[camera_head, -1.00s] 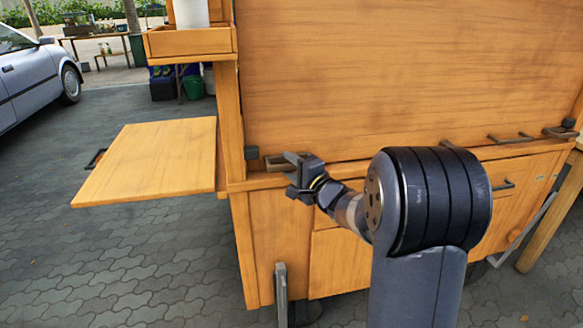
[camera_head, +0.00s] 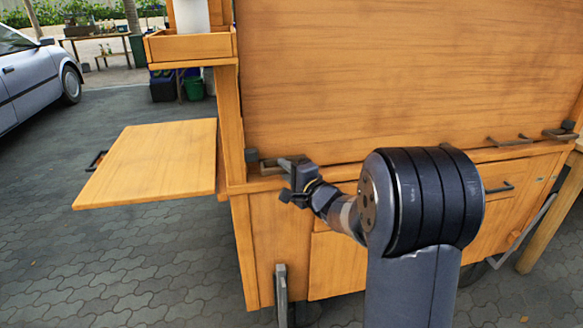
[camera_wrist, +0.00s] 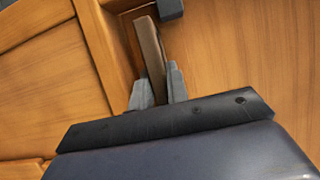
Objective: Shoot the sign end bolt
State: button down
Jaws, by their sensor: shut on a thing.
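The sign panel (camera_head: 400,75) is a broad wooden board standing upright on the cart's front. At its lower left corner is a brown bar-like bolt (camera_head: 267,167), which also shows in the wrist view (camera_wrist: 150,55). A small dark grey block (camera_head: 251,155) sits by the bolt's left end; the wrist view shows the block (camera_wrist: 171,9) close beside the bar's far end. I cannot tell whether the bar enters or touches it. My gripper (camera_head: 285,166) is shut on the bolt, with a grey finger on each side of it in the wrist view (camera_wrist: 158,88).
A wooden side shelf (camera_head: 150,165) sticks out to the left. Above it is a small tray (camera_head: 190,44) holding a white container. Another dark bolt (camera_head: 560,133) and a handle (camera_head: 510,140) are at the panel's right. Paving lies open at left.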

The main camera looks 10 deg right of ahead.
aim_at(273, 172)
jog(key=shift+a+p, duration=0.35)
jog(key=shift+a, duration=1.5)
jog(key=c, duration=1.4)
grip_release()
jog(key=shift+a, duration=0.1)
jog(key=shift+o, duration=0.2)
jog(key=p+v, duration=0.1)
jog(key=v, duration=0.9)
jog(key=shift+s+d, duration=0.2)
jog(key=shift+s, duration=0.15)
jog(key=shift+w+f, duration=0.1)
